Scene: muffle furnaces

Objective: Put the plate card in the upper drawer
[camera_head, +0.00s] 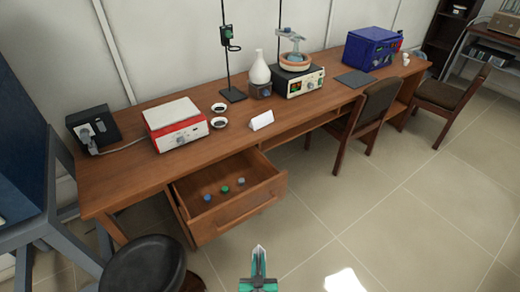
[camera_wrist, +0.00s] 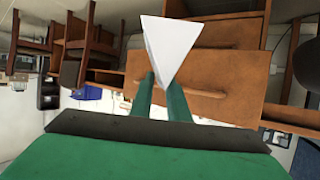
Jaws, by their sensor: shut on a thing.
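My gripper (camera_head: 259,264) is low in the head view, in front of the desk and below the open drawer in the picture. In the wrist view my gripper (camera_wrist: 162,84) is shut on a white, pointed card (camera_wrist: 172,45), which sticks out beyond the fingertips. In the head view only a pale sliver shows between the fingers. The open drawer (camera_head: 240,207) is at the desk's left part, and several small blue, green and grey things lie in it. Its front (camera_wrist: 230,104) shows behind the fingers in the wrist view. Another white folded card (camera_head: 262,120) stands on the desk.
The desk (camera_head: 130,170) carries a red and white device (camera_head: 177,124), two small dishes, a stand, a flask, a hotplate (camera_head: 298,82) and a blue box (camera_head: 371,48). A dark stool (camera_head: 145,265) stands left of the drawer. A chair (camera_head: 372,110) stands right. The floor between is clear.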

